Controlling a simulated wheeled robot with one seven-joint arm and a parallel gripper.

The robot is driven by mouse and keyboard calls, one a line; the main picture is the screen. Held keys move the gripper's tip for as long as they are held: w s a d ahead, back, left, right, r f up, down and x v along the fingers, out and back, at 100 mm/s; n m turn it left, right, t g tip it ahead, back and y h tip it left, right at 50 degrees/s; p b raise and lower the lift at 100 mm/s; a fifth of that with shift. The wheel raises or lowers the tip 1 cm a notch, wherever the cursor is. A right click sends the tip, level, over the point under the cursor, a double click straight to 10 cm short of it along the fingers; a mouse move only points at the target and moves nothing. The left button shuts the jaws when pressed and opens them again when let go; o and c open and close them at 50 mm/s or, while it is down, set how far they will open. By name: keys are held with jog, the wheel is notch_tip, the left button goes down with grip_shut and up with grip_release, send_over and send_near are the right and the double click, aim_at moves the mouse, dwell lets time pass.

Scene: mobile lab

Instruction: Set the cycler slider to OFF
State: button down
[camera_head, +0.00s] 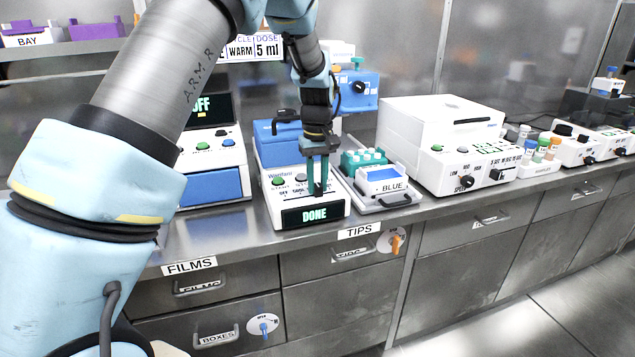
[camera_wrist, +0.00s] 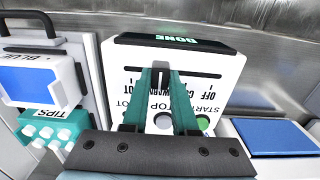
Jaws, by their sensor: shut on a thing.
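The cycler (camera_head: 272,208) is a white box with a blue lid, a green and other round buttons, and a dark display reading DONE (camera_head: 314,214). My gripper (camera_head: 318,188) reaches down onto its sloped front panel. In the wrist view my gripper (camera_wrist: 160,72) is shut on the dark slider knob (camera_wrist: 160,77). The knob stands in a horizontal slot in the panel (camera_wrist: 225,66), away from its OFF end. The OFF label (camera_wrist: 209,94) is at the right there, and at the left in the head view (camera_head: 283,192). The fingers hide part of the labels and buttons.
A teal tip rack (camera_head: 363,160) and a tray labelled BLUE (camera_head: 388,187) stand close right of the cycler. A white device with a blue front plate (camera_head: 212,187) stands at its left. A large white machine (camera_head: 440,125) is farther right. Drawers lie below the bench edge.

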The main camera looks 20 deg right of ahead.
aim_at(284, 201)
jog(key=a, duration=0.5)
jog(key=w+a, duration=0.1)
jog(key=a, duration=0.2)
jog(key=shift+a+b, duration=0.2)
jog(key=shift+b, duration=0.1)
jog(key=c, duration=0.7)
grip_release()
jog(key=shift+r, duration=0.15)
notch_tip(284, 201, up, 11)
jog(key=shift+f+b, duration=0.2)
jog(key=shift+b, duration=0.55)
